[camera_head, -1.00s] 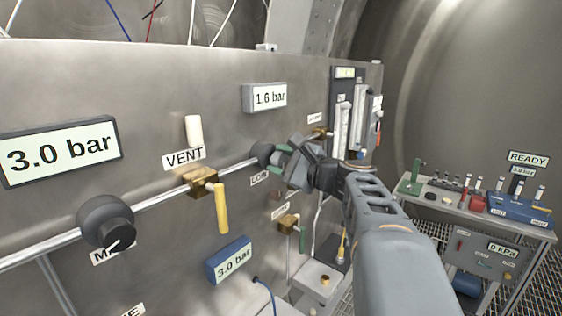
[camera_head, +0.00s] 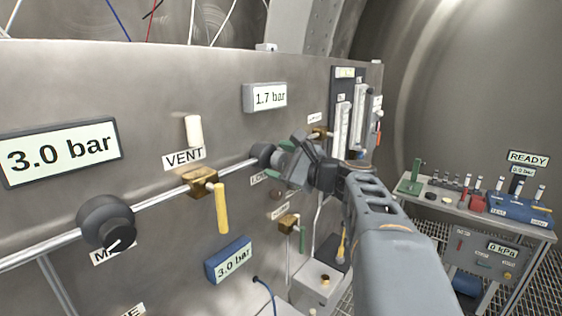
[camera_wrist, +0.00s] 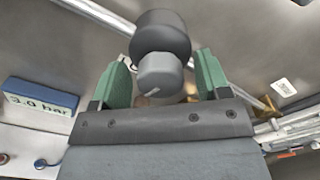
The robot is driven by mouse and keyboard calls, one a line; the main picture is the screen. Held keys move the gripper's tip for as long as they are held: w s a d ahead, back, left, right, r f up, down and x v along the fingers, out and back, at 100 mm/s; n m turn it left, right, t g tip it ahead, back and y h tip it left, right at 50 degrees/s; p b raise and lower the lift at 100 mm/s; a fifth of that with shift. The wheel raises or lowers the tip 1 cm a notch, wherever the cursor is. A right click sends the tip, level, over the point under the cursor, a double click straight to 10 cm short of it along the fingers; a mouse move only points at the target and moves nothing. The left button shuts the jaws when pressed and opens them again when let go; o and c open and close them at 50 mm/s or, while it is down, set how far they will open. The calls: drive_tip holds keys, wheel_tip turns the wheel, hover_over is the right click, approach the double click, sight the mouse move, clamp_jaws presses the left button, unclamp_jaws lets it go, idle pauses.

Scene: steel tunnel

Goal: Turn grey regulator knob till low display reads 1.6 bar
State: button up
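The low display (camera_head: 269,97) reads 1.7 bar in the head view. Below it, the dark regulator body (camera_head: 262,154) sits on the pipe; my gripper hides most of its knob and label. In the wrist view the grey knob (camera_wrist: 160,74) with a white pointer mark stands in front of its dark collar (camera_wrist: 160,35). My gripper (camera_head: 283,161) has its green fingers on either side of the knob. In the wrist view a gap shows between the knob and each finger, so my gripper (camera_wrist: 163,66) is open around it, not clamped.
A large display (camera_head: 60,151) reads 3.0 bar above a black knob (camera_head: 107,222). A yellow vent handle (camera_head: 222,208) hangs left of my gripper. A blue display (camera_head: 228,259) reads 3.0 bar below. A bench (camera_head: 425,202) with instruments stands right, clear of my arm.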

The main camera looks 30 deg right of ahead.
drive_tip(key=shift+s, duration=0.1)
drive_tip(key=b+v, duration=0.3)
drive_tip(key=v, duration=1)
drive_tip(key=shift+s+d, duration=0.2)
drive_tip(key=shift+s, duration=0.1)
wheel_tip(320, 180, down, 21)
drive_tip(key=a+n+g+h, duration=0.2)
drive_tip(key=n+g+h, duration=0.3)
drive_tip(key=n+g, duration=0.35)
drive_tip(key=s+a+f+n+g+h, duration=0.1)
drive_tip(key=a+f+n+g, duration=0.1)
drive_tip(key=a+f+n, duration=0.2)
drive_tip(key=s+a+f+n+g+h, duration=0.1)
drive_tip(key=a+f+n, duration=0.4)
drive_tip(key=a+n, duration=0.5)
drive_tip(key=shift+s+a+g, duration=0.2)
drive_tip(key=shift+s+g, duration=0.25)
drive_tip(key=shift+s, duration=0.25)
